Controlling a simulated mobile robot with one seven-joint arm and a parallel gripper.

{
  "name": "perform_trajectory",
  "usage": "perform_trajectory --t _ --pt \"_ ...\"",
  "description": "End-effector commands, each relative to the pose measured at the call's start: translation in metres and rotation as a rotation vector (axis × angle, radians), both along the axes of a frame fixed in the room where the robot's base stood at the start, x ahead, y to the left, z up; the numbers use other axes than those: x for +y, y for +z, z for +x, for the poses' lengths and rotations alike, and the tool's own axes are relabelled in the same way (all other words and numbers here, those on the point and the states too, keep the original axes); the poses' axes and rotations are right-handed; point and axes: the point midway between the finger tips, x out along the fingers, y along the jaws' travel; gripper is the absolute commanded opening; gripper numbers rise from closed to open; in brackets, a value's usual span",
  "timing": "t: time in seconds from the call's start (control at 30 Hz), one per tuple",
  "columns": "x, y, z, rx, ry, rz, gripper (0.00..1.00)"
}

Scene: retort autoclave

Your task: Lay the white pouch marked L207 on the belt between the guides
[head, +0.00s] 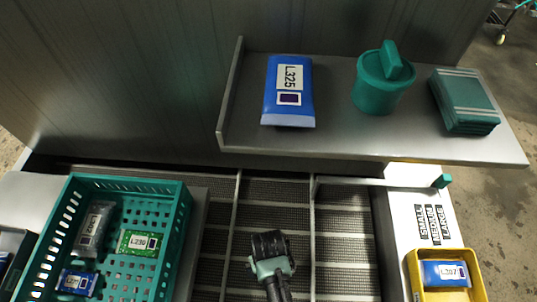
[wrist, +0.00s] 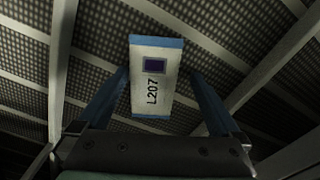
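The white pouch marked L207 (wrist: 157,75), with blue bands at both ends, shows in the wrist view, nearly in line with my fingers. It appears to lie flat on the dark mesh belt (head: 270,205), between two of the pale guides (head: 233,218). My gripper (wrist: 160,85) is open, one finger on each side of the pouch, with a visible gap on the right. The left finger looks very close to the pouch's edge; contact there cannot be told. In the head view my gripper (head: 270,250) is over the belt lane and hides the pouch.
A teal crate (head: 183,215) with several pouches stands left. A shelf (head: 335,130) behind holds a blue pouch L325 (head: 288,92), a teal lidded pot (head: 380,85) and teal boxes (head: 464,100). A yellow tray (head: 415,265) with a blue-and-white pouch is right.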

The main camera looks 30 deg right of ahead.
Motion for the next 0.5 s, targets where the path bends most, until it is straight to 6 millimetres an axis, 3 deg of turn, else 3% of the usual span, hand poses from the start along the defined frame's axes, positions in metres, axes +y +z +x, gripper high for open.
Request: perform_trajectory --t 0.27,0.5 --pt "0.0 0.01 0.0 0.0 0.0 0.0 1.0" --pt "0.0 0.057 0.001 -0.005 0.001 -0.002 1.0"
